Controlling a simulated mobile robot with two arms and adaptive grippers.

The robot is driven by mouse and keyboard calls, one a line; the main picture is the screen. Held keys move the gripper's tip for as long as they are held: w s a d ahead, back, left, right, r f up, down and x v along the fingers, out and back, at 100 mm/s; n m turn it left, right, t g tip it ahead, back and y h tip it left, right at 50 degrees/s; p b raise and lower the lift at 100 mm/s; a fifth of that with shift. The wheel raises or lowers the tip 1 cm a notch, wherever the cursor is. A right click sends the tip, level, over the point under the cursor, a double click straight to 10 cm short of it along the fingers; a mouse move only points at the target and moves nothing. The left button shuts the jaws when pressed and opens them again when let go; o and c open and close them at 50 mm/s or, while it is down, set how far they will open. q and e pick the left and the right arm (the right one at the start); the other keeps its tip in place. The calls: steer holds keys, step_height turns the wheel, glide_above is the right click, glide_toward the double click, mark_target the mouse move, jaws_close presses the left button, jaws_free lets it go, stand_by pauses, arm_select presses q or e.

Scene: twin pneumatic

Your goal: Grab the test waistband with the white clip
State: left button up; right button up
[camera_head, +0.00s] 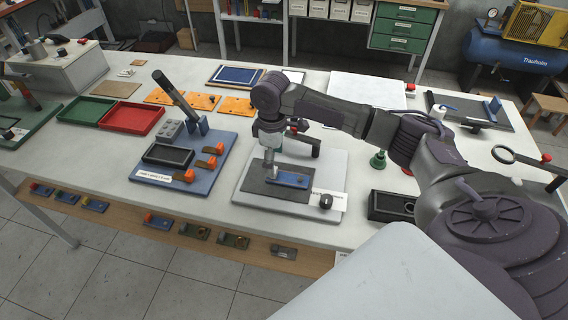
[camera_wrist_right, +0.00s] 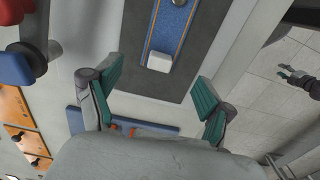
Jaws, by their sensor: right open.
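The test waistband (camera_head: 288,179) is a blue strip on a dark grey mat (camera_head: 262,186) on a pale board in the head view. In the right wrist view the blue strip (camera_wrist_right: 172,28) has orange side lines, and a white clip (camera_wrist_right: 159,62) sits at its near end. My right gripper (camera_head: 269,165) is over the left end of the strip. In the wrist view its green-padded fingers (camera_wrist_right: 157,93) are wide apart with nothing between them. The clip lies beyond the fingertips, roughly midway between them. My left gripper (camera_wrist_right: 292,76) shows small at the right edge of the wrist view.
A blue board (camera_head: 213,162) with orange clamps lies to the left. A black tray (camera_head: 388,206) is to the right.

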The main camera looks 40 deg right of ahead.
mark_target(276, 170)
steer(key=f, duration=0.1)
steer(key=f+p, duration=0.1)
steer(key=f, duration=0.1)
steer(key=shift+s+d+f, duration=0.2)
steer(key=shift+s+f, duration=0.05)
steer(key=shift+s, duration=0.1)
steer(key=shift+f, duration=0.35)
steer(key=shift+w+f, duration=0.15)
steer(key=shift+f, duration=0.05)
steer(key=c, duration=0.5)
arm_select(q)
steer(key=shift+w+d+r, duration=0.15)
steer(key=shift+w+r, duration=0.45)
steer(key=shift+r, duration=0.35)
arm_select(e)
jaws_close()
